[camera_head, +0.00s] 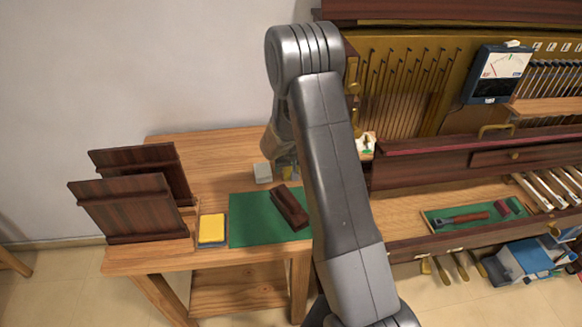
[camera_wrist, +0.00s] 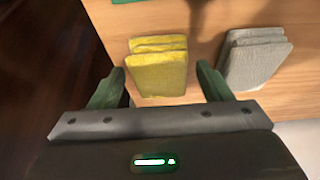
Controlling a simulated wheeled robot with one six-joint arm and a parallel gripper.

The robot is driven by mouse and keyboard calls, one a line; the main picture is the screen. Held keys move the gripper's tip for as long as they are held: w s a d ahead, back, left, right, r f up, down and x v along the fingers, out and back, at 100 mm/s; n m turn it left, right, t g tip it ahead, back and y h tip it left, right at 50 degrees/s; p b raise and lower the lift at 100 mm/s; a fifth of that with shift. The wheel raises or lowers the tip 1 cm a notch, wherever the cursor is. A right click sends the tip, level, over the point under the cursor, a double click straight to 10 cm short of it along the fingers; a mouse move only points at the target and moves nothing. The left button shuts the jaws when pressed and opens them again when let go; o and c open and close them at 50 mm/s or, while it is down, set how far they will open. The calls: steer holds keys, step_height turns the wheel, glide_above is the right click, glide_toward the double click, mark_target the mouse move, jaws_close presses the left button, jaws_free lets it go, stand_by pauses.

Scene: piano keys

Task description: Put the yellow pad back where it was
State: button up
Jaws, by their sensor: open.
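In the wrist view a yellow stack of thin pads (camera_wrist: 158,72) stands on the wooden table between the fingers of my gripper (camera_wrist: 160,76). My gripper is open, with a finger on either side, and I see no firm contact. A grey stack of pads (camera_wrist: 254,62) stands just right of the right finger. In the head view the grey stack (camera_head: 262,173) shows beside my gripper, and a bit of the yellow stack (camera_head: 289,173) shows under it, mostly hidden by my arm. Another yellow pad (camera_head: 212,228) lies on a dark base at the table's front, left of the green mat.
A dark brown block (camera_head: 290,207) lies on the green mat (camera_head: 250,225). Two dark wooden boards (camera_head: 130,205) lean in a rack at the table's left. The piano case (camera_head: 440,165) stands to the right, with a meter (camera_head: 498,73) on it. Bare table (camera_head: 220,165) lies behind the mat.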

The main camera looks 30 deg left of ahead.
steer(key=b+v, duration=0.1)
steer(key=v, duration=1.1)
